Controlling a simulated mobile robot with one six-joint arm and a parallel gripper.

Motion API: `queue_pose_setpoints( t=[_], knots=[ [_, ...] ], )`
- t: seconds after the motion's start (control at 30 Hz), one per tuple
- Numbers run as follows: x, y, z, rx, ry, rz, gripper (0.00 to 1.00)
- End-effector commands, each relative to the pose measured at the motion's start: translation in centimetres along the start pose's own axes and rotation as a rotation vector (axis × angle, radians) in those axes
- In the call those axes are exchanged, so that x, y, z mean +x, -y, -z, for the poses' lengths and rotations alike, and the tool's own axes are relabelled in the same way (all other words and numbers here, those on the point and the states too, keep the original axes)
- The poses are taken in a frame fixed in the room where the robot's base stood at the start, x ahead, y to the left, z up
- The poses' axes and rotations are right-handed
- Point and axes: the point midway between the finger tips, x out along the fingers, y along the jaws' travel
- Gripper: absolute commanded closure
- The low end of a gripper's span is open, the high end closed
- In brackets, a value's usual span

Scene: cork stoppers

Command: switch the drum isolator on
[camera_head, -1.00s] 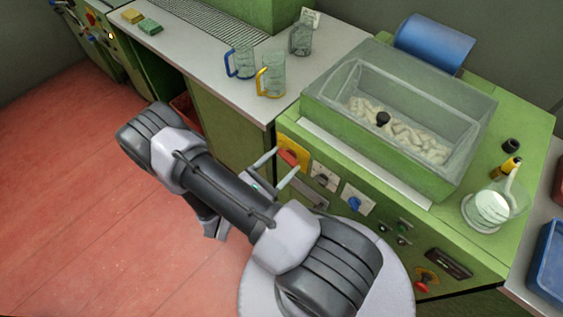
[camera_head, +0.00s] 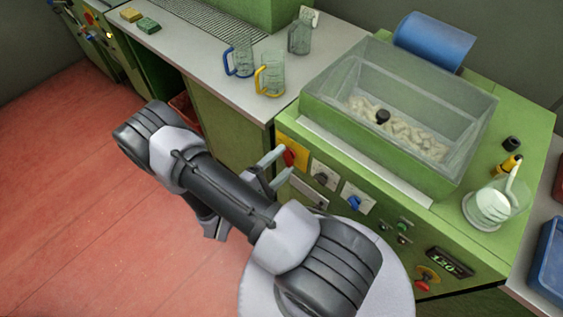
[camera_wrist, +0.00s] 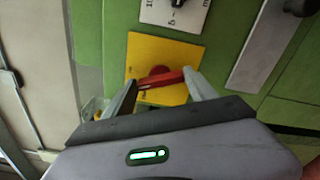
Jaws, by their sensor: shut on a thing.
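The drum isolator is a red rotary handle (camera_head: 289,158) on a yellow plate (camera_head: 293,144) at the left end of the green machine's front panel. My gripper (camera_head: 281,163) is shut on the red handle. In the wrist view the handle (camera_wrist: 162,77) spans between my two fingertips (camera_wrist: 162,84), in front of the yellow plate (camera_wrist: 180,52). The handle stands nearly upright in the head view. The plate's markings are mostly too small or hidden to read. A display (camera_head: 450,262) at the panel's right shows lit characters.
Right of the isolator are a dark knob (camera_head: 321,178), a blue knob (camera_head: 354,202), small buttons (camera_head: 404,223) and a red knob (camera_head: 424,277). A clear tank (camera_head: 398,110) with pale stoppers sits on top. Jugs (camera_head: 270,76) stand on the left counter.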

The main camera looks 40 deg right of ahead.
Motion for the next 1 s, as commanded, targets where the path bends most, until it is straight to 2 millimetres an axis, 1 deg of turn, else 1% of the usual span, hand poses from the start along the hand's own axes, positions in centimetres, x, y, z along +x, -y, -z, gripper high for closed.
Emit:
queue_pose_setpoints(
  t=[0.2, 0.5, 0.77, 1.0],
  knots=[
    [-0.01, 0.13, 0.04, 0.175, -0.001, 0.000, 0.75],
    [-0.01, 0.18, 0.06, 0.351, -0.001, 0.000, 0.75],
    [-0.01, 0.19, 0.06, 0.424, -0.001, 0.000, 0.75],
    [-0.01, 0.18, 0.06, 0.440, -0.001, 0.001, 0.75]
  ],
)
